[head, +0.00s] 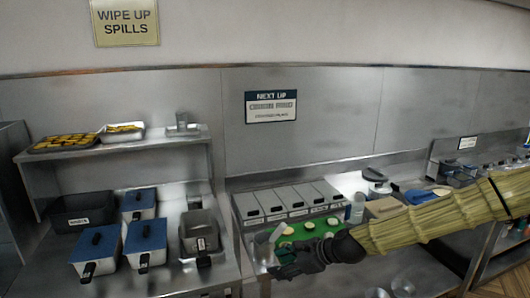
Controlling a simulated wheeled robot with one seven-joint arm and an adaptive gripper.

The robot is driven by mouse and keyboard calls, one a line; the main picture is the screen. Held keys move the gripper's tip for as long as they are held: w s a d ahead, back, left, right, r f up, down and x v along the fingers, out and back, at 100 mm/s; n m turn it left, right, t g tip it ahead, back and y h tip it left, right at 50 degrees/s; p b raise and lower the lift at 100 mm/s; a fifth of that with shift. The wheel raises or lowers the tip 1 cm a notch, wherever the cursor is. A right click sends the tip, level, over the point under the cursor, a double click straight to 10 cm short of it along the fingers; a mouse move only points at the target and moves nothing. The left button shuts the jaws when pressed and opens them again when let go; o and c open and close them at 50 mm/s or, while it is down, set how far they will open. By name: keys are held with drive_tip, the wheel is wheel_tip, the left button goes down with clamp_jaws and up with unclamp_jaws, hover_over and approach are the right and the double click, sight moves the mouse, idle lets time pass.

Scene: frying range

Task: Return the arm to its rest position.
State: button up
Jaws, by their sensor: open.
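My arm in a tan ribbed sleeve reaches in from the right edge of the head view. My gripper (280,264) is dark and hangs at the arm's left end, in front of the green board (322,229) on the middle counter. Its fingers are small and partly merge with the dark wrist. I see nothing held in it. Whether it touches the counter or board cannot be told.
Blue-lidded fryer baskets (145,242) and an uncovered basket (199,233) stand on the left counter. A shelf above holds trays of yellow food (66,143). Several lidded bins (285,200) line the back of the middle counter.

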drive_tip(key=s+d+f+n+g+h+b, duration=0.1)
drive_tip(key=s+f+n+h+b, duration=0.15)
drive_tip(key=s+f, duration=0.6)
drive_tip(key=s+d+f+n+g+h+b, duration=0.15)
drive_tip(key=s+f+n, duration=0.35)
drive_tip(key=f, duration=0.7)
drive_tip(key=s+d+f+n+g+h+b, duration=0.1)
drive_tip(key=s+f+n, duration=0.1)
drive_tip(key=s+f, duration=0.75)
drive_tip(key=s+d+f+n+g+h+b, duration=0.1)
drive_tip(key=s+d+f+n+h+b, duration=0.1)
drive_tip(key=s+d+f+n, duration=0.3)
drive_tip(key=s+d+f+n+h+b, duration=0.2)
drive_tip(key=s+d+f+n, duration=0.3)
drive_tip(key=s, duration=0.8)
drive_tip(key=d+f, duration=0.3)
drive_tip(key=d, duration=0.1)
drive_tip(key=shift+s+g, duration=0.35)
drive_tip(key=shift+n, duration=0.25)
